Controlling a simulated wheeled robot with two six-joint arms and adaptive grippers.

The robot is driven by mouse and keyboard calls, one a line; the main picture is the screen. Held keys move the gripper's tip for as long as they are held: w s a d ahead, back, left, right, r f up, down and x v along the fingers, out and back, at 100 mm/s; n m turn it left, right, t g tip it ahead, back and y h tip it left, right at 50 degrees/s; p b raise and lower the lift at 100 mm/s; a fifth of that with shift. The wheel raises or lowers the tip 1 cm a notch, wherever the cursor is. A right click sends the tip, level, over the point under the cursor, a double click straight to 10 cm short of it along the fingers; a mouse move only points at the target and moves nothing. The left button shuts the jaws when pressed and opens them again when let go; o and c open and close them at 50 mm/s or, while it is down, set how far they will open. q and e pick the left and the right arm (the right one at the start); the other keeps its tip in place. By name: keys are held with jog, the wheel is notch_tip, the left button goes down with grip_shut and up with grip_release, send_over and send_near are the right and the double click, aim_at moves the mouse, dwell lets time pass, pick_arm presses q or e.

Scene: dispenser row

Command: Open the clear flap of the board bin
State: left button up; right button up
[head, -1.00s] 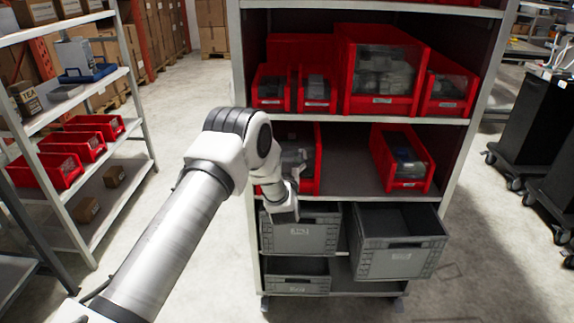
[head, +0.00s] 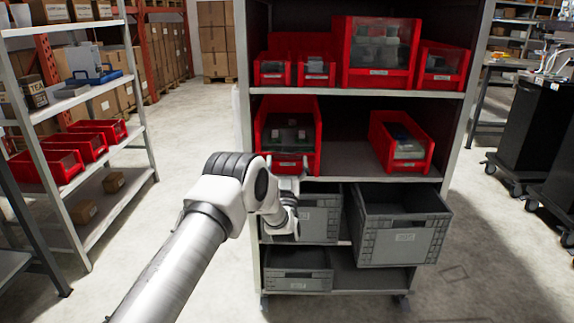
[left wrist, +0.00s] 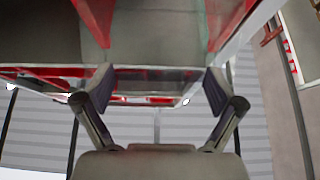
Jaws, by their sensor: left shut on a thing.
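A red bin (head: 313,112) with dark and greenish parts inside stands at the left of the middle shelf; I take it to be the board bin. My left gripper (head: 287,164) is at its lower front edge, with one finger toward each side. In the left wrist view, the fingers (left wrist: 157,85) are spread and hold a clear panel with reddish edges between them, which looks like the flap (left wrist: 150,80). How far the flap is swung cannot be told. My right gripper is not in view.
Another red bin (head: 428,155) stands to the right on the same shelf (head: 350,165). Several red bins line the shelf above. Grey crates (head: 400,238) sit below, the right one jutting forward. A side rack (head: 85,165) is at left, with clear floor between.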

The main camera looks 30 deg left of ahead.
pick_arm(q)
jog(key=shift+s+d+f+b, duration=0.15)
jog(key=shift+f+b, duration=0.1)
jog(key=shift+f, duration=0.4)
jog(key=shift+s+f+b, duration=0.1)
jog(key=shift+f+b, duration=0.15)
jog(key=shift+f, duration=0.35)
jog(key=o, duration=1.3)
jog(key=v, duration=1.2)
